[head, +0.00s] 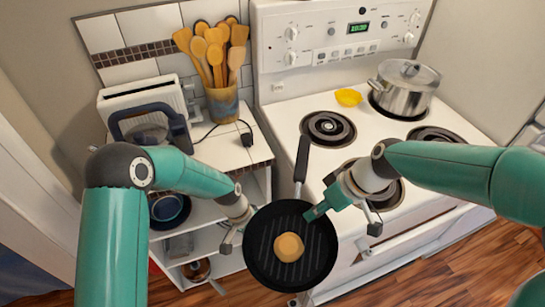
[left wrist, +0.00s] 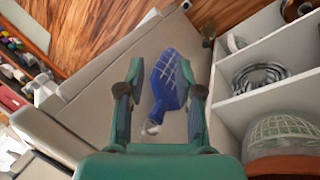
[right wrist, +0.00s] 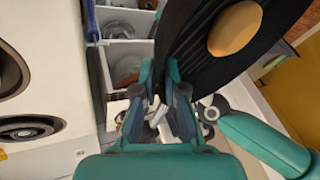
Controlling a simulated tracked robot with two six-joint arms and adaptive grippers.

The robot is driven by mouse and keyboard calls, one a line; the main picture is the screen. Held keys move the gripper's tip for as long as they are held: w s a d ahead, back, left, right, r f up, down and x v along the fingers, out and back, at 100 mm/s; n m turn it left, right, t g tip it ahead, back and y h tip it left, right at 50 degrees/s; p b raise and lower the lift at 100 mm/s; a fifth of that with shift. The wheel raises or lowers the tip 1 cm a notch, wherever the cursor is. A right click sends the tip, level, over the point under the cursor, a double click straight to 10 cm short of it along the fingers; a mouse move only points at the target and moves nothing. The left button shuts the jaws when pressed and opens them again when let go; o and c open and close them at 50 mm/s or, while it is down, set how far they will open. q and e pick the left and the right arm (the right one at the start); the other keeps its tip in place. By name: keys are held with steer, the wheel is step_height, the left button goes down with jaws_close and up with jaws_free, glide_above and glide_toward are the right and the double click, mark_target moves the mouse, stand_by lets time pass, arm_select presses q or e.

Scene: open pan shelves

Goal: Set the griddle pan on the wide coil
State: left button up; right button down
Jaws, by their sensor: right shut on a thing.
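The black griddle pan (head: 262,262) is held in the air in front of the stove, its ridged face up and its handle pointing back towards the stove. A round tan patty-like thing (head: 289,247) lies on it. My right gripper (head: 318,212) is shut on the pan's right rim; the right wrist view shows the rim of the pan (right wrist: 190,45) between its fingers (right wrist: 160,100). A front coil (head: 397,192) looks large but is partly hidden by my right gripper. A smaller coil (head: 328,128) is behind it. My left gripper (left wrist: 160,95) is open and empty beside the pan.
A steel pot (head: 405,92) covers most of the back right coil. Another coil (head: 437,134) is partly hidden by my right arm. A yellow thing (head: 348,97) lies on the stovetop. Open shelves (head: 205,240), a toaster and a utensil crock (head: 222,103) stand at left.

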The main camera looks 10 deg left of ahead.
arm_select(q)
steer(key=w+d+r+m, duration=0.2)
steer(key=w+r, duration=0.3)
steer(key=r, duration=0.2)
step_height(320, 180, up, 23)
steer(key=m+g+y, duration=0.2)
steer(key=m, duration=0.4)
glide_above(279, 201)
steer(key=w+a, duration=0.2)
steer(key=w, duration=0.2)
steer(key=x, duration=1.2)
steer(key=shift+w+f, duration=0.2)
arm_select(e)
steer(key=shift+a+r, duration=0.1)
steer(key=shift+r, duration=0.1)
arm_select(q)
steer(key=shift+r, duration=0.1)
jaws_close()
arm_select(e)
steer(key=shift+f, duration=0.1)
arm_select(q)
jaws_free()
arm_select(e)
steer(key=shift+w, duration=0.1)
